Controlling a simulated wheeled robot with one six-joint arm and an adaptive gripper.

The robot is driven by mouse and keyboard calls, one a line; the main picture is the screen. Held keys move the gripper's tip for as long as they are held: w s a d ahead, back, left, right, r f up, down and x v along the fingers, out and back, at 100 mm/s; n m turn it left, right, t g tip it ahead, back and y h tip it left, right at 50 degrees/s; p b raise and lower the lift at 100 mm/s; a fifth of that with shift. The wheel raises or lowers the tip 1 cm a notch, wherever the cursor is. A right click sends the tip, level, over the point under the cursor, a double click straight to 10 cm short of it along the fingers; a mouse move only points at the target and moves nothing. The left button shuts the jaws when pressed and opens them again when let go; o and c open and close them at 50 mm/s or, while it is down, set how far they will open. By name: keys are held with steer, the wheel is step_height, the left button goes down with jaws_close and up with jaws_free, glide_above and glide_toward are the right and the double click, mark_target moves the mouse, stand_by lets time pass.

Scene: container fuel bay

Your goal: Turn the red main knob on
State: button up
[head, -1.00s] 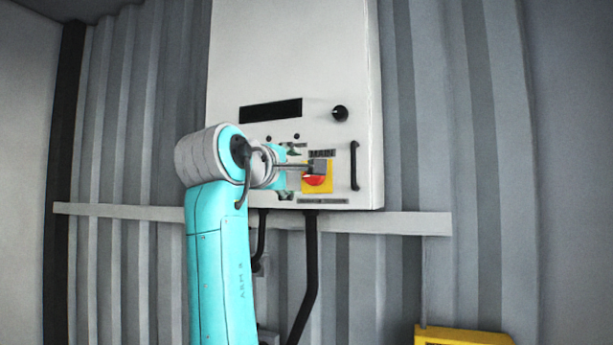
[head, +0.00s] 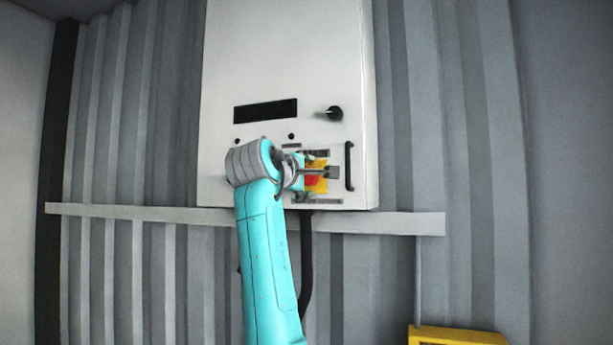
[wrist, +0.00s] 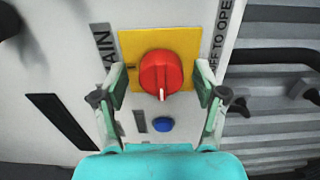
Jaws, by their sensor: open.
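The red main knob (wrist: 161,72) sits on a yellow square plate (wrist: 133,42) on the white cabinet, with a white pointer mark on it. In the head view the knob (head: 311,181) is partly hidden by my gripper (head: 325,172) and arm. In the wrist view my gripper (wrist: 160,85) is open, one finger on each side of the knob. A gap shows between each finger and the knob, so the knob is not clamped. How far the fingertips are from the plate is hard to tell.
The white cabinet (head: 285,60) has a black handle (head: 349,166) close to the right of the plate. A black knob (head: 333,113) sits above, and a blue button (wrist: 162,124) shows near the red knob. A yellow box (head: 457,337) is at lower right.

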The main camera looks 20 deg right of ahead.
steer(key=c, duration=1.1)
steer(key=shift+c, duration=0.2)
steer(key=shift+r+m, duration=0.1)
steer(key=shift+m, duration=0.3)
steer(key=m, duration=1.7)
steer(key=shift+r, duration=0.15)
